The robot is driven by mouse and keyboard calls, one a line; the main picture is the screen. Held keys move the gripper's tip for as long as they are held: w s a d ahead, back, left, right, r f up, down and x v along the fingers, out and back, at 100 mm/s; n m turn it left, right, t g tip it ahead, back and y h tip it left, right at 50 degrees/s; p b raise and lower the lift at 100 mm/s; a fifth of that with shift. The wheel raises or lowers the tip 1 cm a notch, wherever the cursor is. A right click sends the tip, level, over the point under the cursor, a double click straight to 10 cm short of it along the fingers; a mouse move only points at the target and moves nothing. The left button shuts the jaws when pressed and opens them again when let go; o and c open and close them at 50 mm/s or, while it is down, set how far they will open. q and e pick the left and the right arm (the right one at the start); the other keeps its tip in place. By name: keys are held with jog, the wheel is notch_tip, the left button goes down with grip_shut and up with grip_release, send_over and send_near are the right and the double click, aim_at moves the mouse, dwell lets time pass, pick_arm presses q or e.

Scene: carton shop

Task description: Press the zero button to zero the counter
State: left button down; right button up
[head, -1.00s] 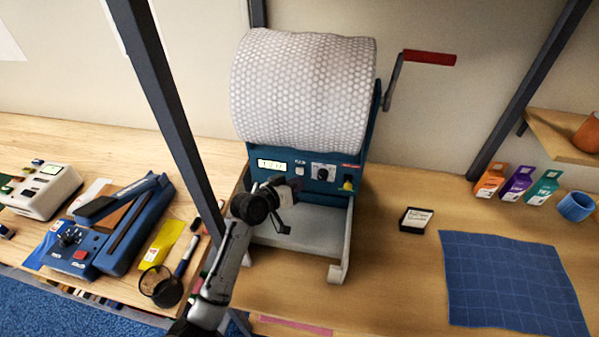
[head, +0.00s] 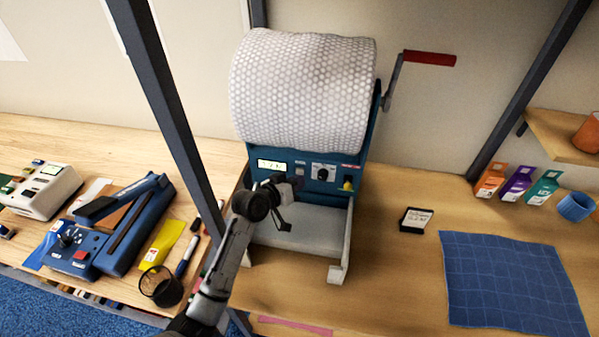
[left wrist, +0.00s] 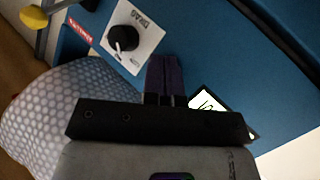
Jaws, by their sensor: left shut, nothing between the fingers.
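The counter (head: 272,164) is a small lit display on the blue front panel of the bubble-wrap dispenser; its digits are too small to read. The zero button (head: 300,170) is a small pale square just right of it. My left gripper (head: 298,183) is shut and empty, its tips at the panel just below the button. In the left wrist view the shut dark fingers (left wrist: 165,75) point at the panel between the drag knob (left wrist: 122,40) and a black-framed bright display (left wrist: 207,101). There the fingers hide the button; I cannot tell whether they touch it. My right gripper is out of view.
A bubble-wrap roll (head: 303,90) sits above the panel, with a red-handled crank (head: 430,59) at right. A yellow knob (head: 348,183) is at the panel's right end. A dark post (head: 175,110) stands left of the dispenser. A blue mat (head: 510,280) lies at right.

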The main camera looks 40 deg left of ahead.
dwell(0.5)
pick_arm(q)
jog(key=shift+w+a, duration=0.2)
jog(key=shift+w, duration=0.15)
dwell(0.4)
jog(key=shift+s+d, duration=0.1)
jog(key=shift+s, duration=0.05)
jog(key=shift+s+d+p, duration=0.3)
jog(key=shift+s+p, duration=0.25)
jog(key=shift+s, duration=0.05)
dwell(0.3)
